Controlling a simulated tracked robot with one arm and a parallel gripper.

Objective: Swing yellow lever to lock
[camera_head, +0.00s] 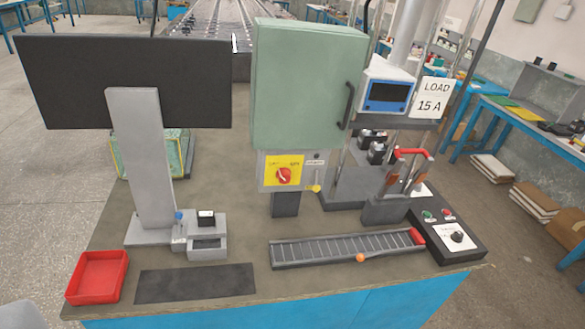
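A small yellow lever (317,187) sits at the lower right of the grey panel (268,170) under the green cabinet (305,85), below a small white label. It appears to point downward; its exact angle is too small to tell. To its left is a yellow plate (270,169) with a red rotary switch (284,176). The label's writing is too small to read. My gripper is not in view.
A monitor back (125,85) on a grey stand is at the left. A red tray (97,278), a black mat (195,284) and a slotted rack (350,247) lie along the front of the bench. A dark control box (456,238) is at the right. Bare bench shows below the panel.

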